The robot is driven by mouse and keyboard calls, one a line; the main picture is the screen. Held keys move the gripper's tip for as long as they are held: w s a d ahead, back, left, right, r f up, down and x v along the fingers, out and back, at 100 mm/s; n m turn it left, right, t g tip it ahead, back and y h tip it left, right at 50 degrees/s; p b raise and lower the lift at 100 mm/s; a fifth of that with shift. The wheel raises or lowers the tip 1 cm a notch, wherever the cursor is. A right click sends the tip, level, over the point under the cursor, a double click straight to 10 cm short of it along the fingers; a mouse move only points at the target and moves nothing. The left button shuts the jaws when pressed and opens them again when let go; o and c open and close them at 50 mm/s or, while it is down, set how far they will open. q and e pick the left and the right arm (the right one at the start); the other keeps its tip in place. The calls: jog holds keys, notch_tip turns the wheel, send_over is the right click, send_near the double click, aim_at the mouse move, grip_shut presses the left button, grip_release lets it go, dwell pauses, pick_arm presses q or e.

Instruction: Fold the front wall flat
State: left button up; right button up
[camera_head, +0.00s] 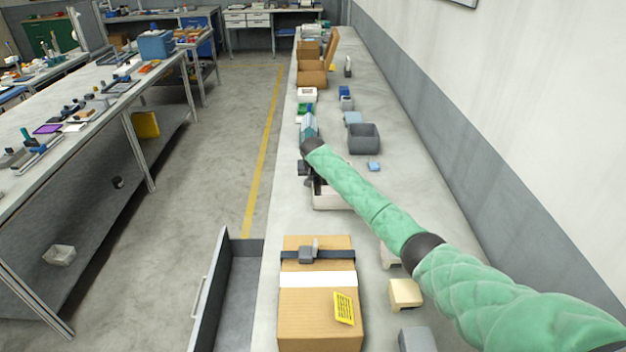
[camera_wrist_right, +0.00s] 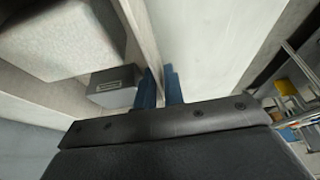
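An open pale box (camera_head: 331,201) sits on the long bench, partly hidden behind my green-sleeved right arm. My right gripper (camera_head: 308,181) is small and dark in the head view, at the left side of this box, and its fingertips are hard to make out there. In the right wrist view, the two blue fingers (camera_wrist_right: 162,88) stand close together with a narrow gap. A thin pale wall edge (camera_wrist_right: 143,35) runs down to this gap. I cannot tell whether the fingers touch or grip it. Which panel is the front wall is unclear. My left gripper is out of view.
A taped cardboard box (camera_head: 318,315) and an open drawer (camera_head: 210,290) lie nearer. A grey bin (camera_head: 364,140), a small blue block (camera_head: 374,166) and a cream block (camera_head: 405,293) stand on the bench. The grey-banded wall (camera_head: 480,170) bounds the right side.

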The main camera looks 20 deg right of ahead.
grip_shut()
